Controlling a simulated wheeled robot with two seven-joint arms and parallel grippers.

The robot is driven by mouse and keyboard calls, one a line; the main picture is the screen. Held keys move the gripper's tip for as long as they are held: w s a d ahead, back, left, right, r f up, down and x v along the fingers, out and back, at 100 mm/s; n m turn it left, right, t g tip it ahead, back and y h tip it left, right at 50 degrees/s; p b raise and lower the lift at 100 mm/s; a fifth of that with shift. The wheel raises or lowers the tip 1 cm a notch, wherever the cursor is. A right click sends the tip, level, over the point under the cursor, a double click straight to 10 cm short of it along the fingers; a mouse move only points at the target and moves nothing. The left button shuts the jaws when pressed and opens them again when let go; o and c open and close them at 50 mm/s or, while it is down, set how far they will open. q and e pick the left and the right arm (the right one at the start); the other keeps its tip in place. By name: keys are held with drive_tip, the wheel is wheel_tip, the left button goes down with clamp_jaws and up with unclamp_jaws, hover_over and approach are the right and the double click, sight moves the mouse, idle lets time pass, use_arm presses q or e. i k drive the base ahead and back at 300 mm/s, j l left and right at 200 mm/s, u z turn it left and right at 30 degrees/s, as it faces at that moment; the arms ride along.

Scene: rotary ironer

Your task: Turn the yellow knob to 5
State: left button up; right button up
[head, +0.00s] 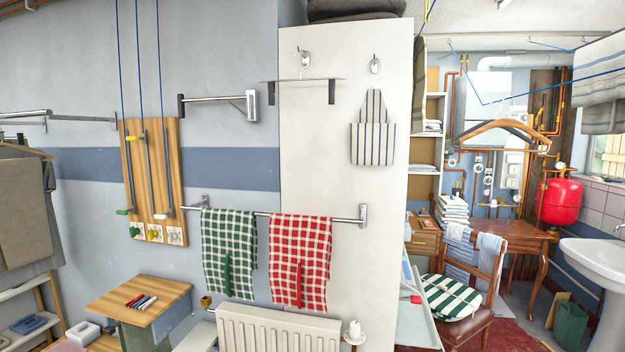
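I see no clear yellow knob with a readable number 5. A wooden board (165,150) on the left wall carries cords with small coloured pieces. A small yellow piece (142,136) sits high on it, and a green piece (122,211) lower left. Small pale plates (155,233) line the board's lower edge; their markings are too small to read. Neither of my grippers is in view.
Green (228,240) and red (299,245) checked towels hang on a rail above a white radiator (275,330). A small wooden table (140,298) with pens stands below the board. A chair (475,285) and a sink (598,262) are at right.

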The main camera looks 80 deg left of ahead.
sight(152, 233)
drive_tip(key=u, duration=3.85)
drive_tip(key=j+z, duration=0.1)
drive_tip(key=z, duration=0.3)
drive_tip(key=i+j+z, duration=0.1)
drive_tip(key=z, duration=0.3)
drive_tip(key=j+z, duration=0.15)
drive_tip(key=z, duration=0.25)
drive_tip(key=j+z, duration=0.15)
drive_tip(key=z, duration=0.2)
drive_tip(key=i, duration=0.05)
